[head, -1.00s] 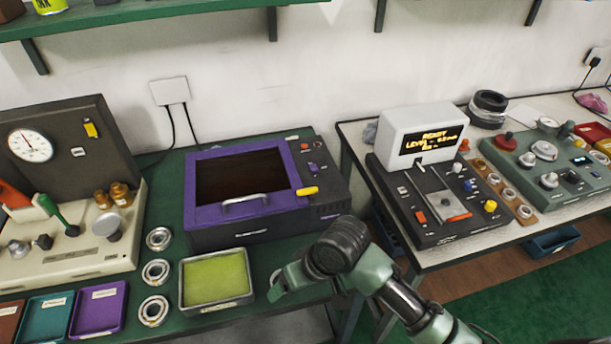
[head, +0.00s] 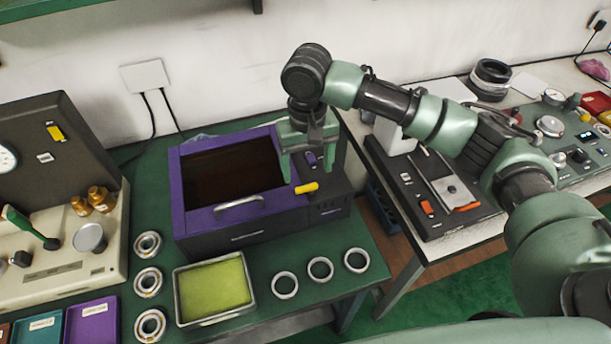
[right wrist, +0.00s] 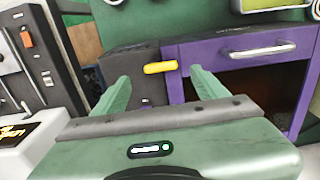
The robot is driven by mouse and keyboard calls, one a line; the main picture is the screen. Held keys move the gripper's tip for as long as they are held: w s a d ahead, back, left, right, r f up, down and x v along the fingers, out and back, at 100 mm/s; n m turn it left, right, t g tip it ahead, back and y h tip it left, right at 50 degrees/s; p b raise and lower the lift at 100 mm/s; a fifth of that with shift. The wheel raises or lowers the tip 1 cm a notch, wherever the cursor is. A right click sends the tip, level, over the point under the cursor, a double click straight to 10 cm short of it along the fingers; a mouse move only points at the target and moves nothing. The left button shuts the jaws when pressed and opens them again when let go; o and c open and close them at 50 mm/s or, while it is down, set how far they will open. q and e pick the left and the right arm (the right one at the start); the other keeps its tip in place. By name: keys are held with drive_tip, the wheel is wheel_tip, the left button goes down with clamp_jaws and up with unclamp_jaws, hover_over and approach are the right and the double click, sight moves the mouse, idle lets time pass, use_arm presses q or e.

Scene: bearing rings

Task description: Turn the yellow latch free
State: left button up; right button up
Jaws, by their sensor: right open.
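The yellow latch (head: 307,188) sits at the front right corner of the purple-framed box (head: 205,218), lying roughly sideways. The box's dark window and silver handle (head: 240,206) are beside it. My right gripper (head: 314,178) is over the box's right side, pointing down, with its fingers close to the latch in the head view. In the right wrist view the yellow latch (right wrist: 160,67) shows between the two open green fingers (right wrist: 160,85), beyond their tips. Nothing is between the fingers; contact is not visible. My left gripper is not in view.
A tray with a yellow-green pad (head: 215,290) stands in front of the box. Bearing rings lie left of it (head: 148,282) and right of it (head: 320,268). A dark control unit (head: 430,190) stands on the right table, under my right arm.

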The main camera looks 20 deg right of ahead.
sight(307, 186)
wheel_tip(307, 186, down, 4)
drive_tip(key=shift+w+f+p, duration=0.1)
drive_tip(key=shift+p, duration=0.2)
drive_tip(key=shift+f, duration=0.75)
drive_tip(key=c, duration=1.3)
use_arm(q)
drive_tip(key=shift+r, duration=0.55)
use_arm(e)
drive_tip(key=shift+c, duration=0.4)
